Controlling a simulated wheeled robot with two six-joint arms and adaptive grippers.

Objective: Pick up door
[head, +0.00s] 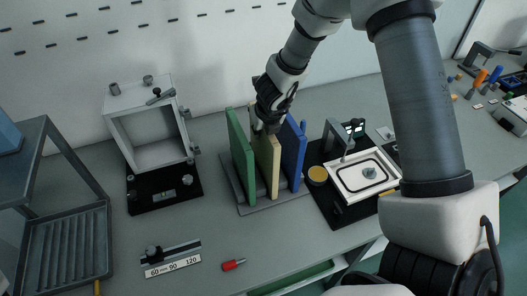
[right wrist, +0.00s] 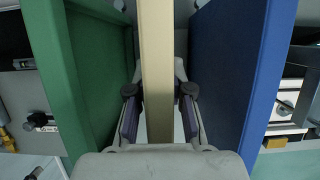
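Three upright panels stand side by side in a grey rack (head: 240,206): a green one (head: 241,155), a cream one (head: 268,165) and a blue one (head: 293,153). I cannot tell from looks alone which is the door. My right gripper (head: 266,126) reaches down from above at the cream panel's top. In the right wrist view its fingers (right wrist: 159,112) stand on both sides of the cream panel (right wrist: 157,60), with small gaps beside it. The green panel (right wrist: 78,75) and blue panel (right wrist: 232,75) flank the fingers closely. My left gripper is not in view.
A white open box fixture (head: 150,125) stands on a black base to the left. A white tray device (head: 362,175) is to the right. A grey shelf frame (head: 68,215) stands far left.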

